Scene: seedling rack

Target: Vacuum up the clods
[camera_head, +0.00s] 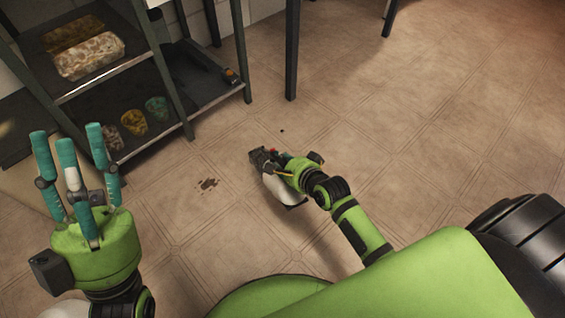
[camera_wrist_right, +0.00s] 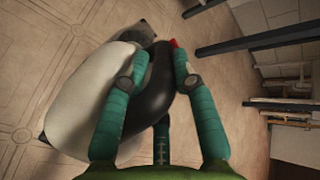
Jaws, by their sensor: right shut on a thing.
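Dark brown clods (camera_head: 208,184) lie in a small patch on the tiled floor, left of the vacuum. A lone dark speck (camera_head: 282,130) lies on the floor farther back. My right gripper (camera_head: 279,166) is shut on the black handle of a white and dark handheld vacuum (camera_head: 283,190), held low over the floor. In the right wrist view the vacuum (camera_wrist_right: 75,100) sits between the teal fingers of the gripper (camera_wrist_right: 152,75). Whether the vacuum touches the floor cannot be told. My left gripper (camera_head: 75,150) is raised at the left, fingers spread, open and empty.
A dark metal rack (camera_head: 190,125) stands at the left with pots (camera_head: 134,122) and a bag (camera_head: 90,55) on its shelves. A dark table leg (camera_head: 292,50) stands behind the vacuum. The floor to the right is clear.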

